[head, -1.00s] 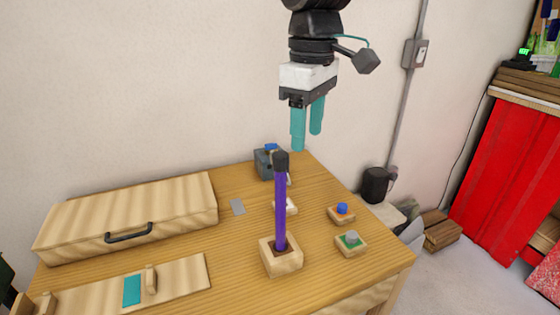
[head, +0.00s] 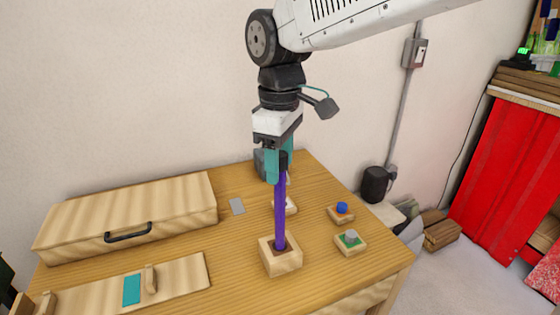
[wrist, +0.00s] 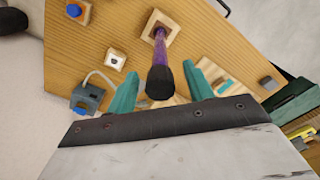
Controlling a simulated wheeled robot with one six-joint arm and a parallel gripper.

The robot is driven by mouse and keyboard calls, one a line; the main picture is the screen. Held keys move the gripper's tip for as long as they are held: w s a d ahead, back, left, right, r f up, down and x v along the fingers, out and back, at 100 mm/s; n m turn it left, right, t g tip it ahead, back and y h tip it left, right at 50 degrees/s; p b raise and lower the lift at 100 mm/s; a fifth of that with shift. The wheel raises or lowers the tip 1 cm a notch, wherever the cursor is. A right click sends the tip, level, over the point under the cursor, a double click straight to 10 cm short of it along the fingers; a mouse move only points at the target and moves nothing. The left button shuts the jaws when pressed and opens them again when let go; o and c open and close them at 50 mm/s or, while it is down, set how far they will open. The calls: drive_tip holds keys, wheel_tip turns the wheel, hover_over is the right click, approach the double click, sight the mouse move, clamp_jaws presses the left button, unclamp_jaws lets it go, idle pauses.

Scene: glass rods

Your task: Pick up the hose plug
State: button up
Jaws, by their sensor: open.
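The hose plug (head: 280,218) is a tall purple rod with a black top end. It stands upright in a square wooden block (head: 282,261) on the table. My gripper (head: 279,165) is at the rod's top, pointing down and open. In the head view a teal finger covers part of the black end. In the wrist view the black end of the hose plug (wrist: 160,82) lies between the two teal fingers of my gripper (wrist: 160,78), with gaps on both sides. The wooden block also shows there (wrist: 161,25).
A wooden case (head: 130,212) and a board with a teal patch (head: 175,283) lie at left. Small blocks with a blue knob (head: 342,208) and a grey knob (head: 351,237) sit at right. A grey-blue device (wrist: 88,98) stands behind the rod.

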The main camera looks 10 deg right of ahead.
drive_tip(key=c, duration=1.1)
drive_tip(key=shift+r, duration=0.1)
drive_tip(key=shift+r, duration=0.55)
wheel_tip(320, 180, up, 2)
drive_tip(key=shift+r, duration=0.1)
drive_tip(key=s+d, duration=0.1)
drive_tip(key=s, duration=0.4)
drive_tip(key=s+d+r, duration=0.1)
drive_tip(key=s, duration=0.4)
drive_tip(key=s+d, duration=0.1)
drive_tip(key=s, duration=0.4)
drive_tip(key=shift+s+d+r, duration=0.1)
drive_tip(key=shift+s+r, duration=0.2)
drive_tip(key=shift+s, duration=0.05)
